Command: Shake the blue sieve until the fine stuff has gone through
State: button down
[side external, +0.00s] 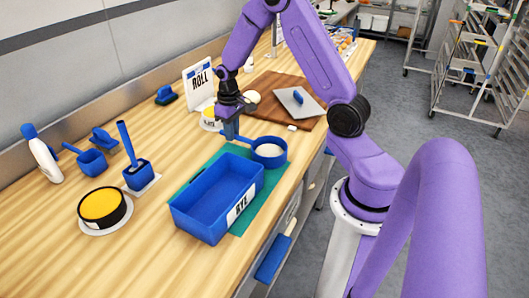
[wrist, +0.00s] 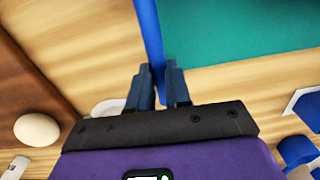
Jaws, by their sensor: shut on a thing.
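The blue sieve (side external: 281,160) is a round pan holding pale, whitish stuff, with a straight handle running toward my gripper (side external: 230,128). My gripper is shut on the handle, which shows as a blue bar between the fingertips (wrist: 162,92) in the wrist view. The sieve looks roughly level beside the far right end of a blue tub (side external: 201,218) labelled RYE. The tub stands on a teal mat (side external: 243,222). I cannot tell whether the sieve hangs above the mat or touches it. The wrist view does not show the sieve's pan.
A black-rimmed bowl of yellow stuff (side external: 101,205), a blue cup with a tall handle (side external: 137,177), a blue scoop (side external: 92,162) and a white bottle (side external: 45,160) stand at left. A ROLL sign (side external: 199,87) and brown board (side external: 275,88) are behind. Bare wood lies left of the tub.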

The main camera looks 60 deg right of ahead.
jog(key=shift+r, duration=0.15)
jog(key=shift+r, duration=0.9)
jog(key=shift+r, duration=1.9)
jog(key=shift+s+d+r+m, duration=0.15)
jog(key=shift+d+r+m, duration=0.1)
jog(key=shift+m, duration=0.25)
jog(key=s+d+r+m, duration=0.5)
jog(key=r+m, duration=0.1)
jog(key=m, duration=0.8)
jog(key=shift+s+d+m, duration=0.15)
jog(key=shift+d+m, duration=0.15)
